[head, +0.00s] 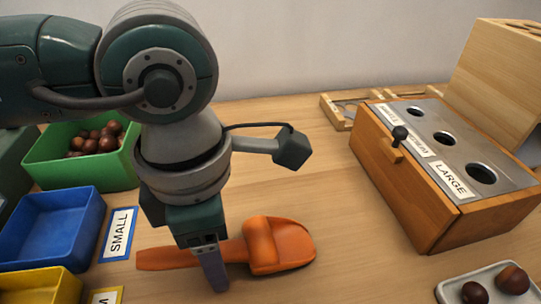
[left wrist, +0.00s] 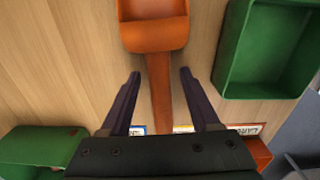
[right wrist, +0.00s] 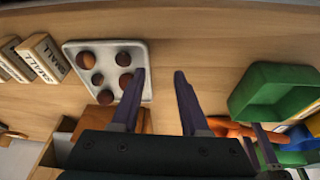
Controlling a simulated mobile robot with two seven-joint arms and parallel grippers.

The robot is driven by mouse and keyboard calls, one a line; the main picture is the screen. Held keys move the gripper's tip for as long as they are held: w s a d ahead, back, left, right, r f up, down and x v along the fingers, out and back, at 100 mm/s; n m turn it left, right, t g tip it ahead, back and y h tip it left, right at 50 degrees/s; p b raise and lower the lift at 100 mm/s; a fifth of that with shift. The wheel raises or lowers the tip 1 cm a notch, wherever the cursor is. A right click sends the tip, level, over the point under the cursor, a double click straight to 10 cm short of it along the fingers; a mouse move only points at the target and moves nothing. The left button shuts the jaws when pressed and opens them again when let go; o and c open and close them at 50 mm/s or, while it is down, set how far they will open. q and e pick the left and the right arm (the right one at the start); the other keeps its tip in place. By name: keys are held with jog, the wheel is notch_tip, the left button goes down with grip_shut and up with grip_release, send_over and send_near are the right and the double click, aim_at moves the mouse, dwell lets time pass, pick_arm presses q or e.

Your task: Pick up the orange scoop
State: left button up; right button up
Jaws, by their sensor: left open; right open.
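The orange scoop (head: 290,243) lies on the table with its bowl to the right and its handle to the left. My left gripper (head: 212,270) points down over the handle. In the left wrist view the scoop (left wrist: 155,35) has its handle between the open, empty fingers (left wrist: 160,76), with a gap on each side. Whether the fingertips reach the table is unclear. My right gripper (right wrist: 159,74) is open and empty, seen only in its own wrist view. Part of the scoop (right wrist: 232,128) shows there, right of the fingers.
Left of the scoop stand a green bin (head: 62,172) with chestnuts, a blue bin (head: 50,225) and a yellow bin (head: 40,287). A wooden sorting box (head: 400,195) with a metal top stands right. A white tray (head: 447,290) holds chestnuts. Bare table lies between scoop and box.

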pick_arm(q)
jog(key=shift+c, duration=0.2)
grip_shut()
dwell(0.5)
